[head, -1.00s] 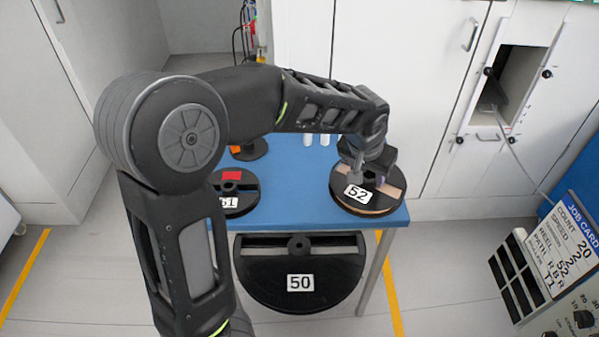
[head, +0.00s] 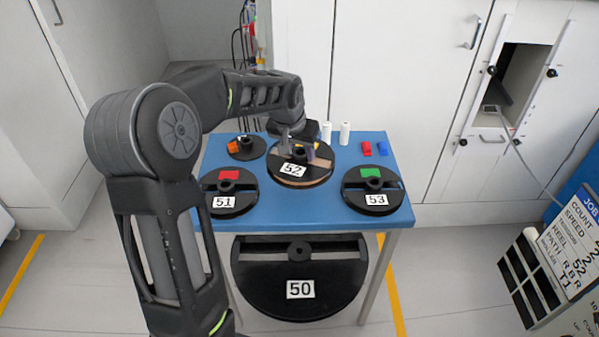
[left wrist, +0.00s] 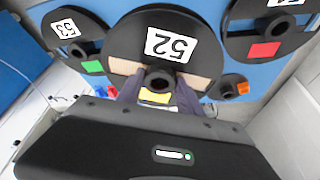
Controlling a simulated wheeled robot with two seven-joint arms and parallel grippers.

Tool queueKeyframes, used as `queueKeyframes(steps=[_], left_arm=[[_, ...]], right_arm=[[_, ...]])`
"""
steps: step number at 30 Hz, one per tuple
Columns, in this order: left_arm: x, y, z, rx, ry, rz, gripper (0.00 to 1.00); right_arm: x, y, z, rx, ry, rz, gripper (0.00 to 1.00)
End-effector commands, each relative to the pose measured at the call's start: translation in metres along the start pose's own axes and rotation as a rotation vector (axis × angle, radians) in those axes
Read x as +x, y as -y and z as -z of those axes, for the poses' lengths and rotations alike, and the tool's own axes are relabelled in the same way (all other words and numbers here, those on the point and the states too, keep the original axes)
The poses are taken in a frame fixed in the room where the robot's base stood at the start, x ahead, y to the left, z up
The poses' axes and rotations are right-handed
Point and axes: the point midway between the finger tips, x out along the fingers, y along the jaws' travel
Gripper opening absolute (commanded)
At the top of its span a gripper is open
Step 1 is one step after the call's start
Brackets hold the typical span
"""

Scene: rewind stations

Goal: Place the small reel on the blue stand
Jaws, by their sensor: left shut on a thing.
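My left gripper (head: 299,147) reaches over the back middle of the blue table (head: 290,212) and is shut on the hub of the black reel labelled 52 (head: 275,173). In the left wrist view, its fingers sit beside the hub of reel 52 (left wrist: 125,42), which has tan patches and a yellow one. Reel 52 appears level; whether it touches the table is unclear. The smallest reel in view, with an orange patch (head: 247,153), lies at the table's back left. No separate blue stand is clear. My right gripper is not in view.
Reel 51 (head: 229,202) with a red patch and reel 53 (head: 372,200) with a green patch lie at the front. Large reel 50 (head: 298,262) is below the tabletop. White cylinders (head: 345,133) and red and blue pieces (head: 366,149) stand at back right.

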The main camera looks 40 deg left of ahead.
Motion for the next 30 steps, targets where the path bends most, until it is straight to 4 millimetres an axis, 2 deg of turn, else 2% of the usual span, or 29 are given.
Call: queueKeyframes(steps=[4, 13, 24, 30], left_arm=[[0.009, 0.000, -0.004, 0.000, 0.001, 0.000, 0.00], [0.053, 0.000, -0.022, 0.000, 0.002, 0.000, 0.00], [0.059, 0.000, -0.024, 0.000, -0.001, 0.001, 0.00], [0.081, 0.000, -0.034, 0.000, 0.003, 0.001, 0.00]], right_arm=[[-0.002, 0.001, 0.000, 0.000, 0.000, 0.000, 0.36], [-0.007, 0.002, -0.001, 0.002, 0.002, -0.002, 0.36], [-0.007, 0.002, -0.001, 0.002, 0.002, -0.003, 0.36], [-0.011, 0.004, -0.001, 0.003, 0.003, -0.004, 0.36]])
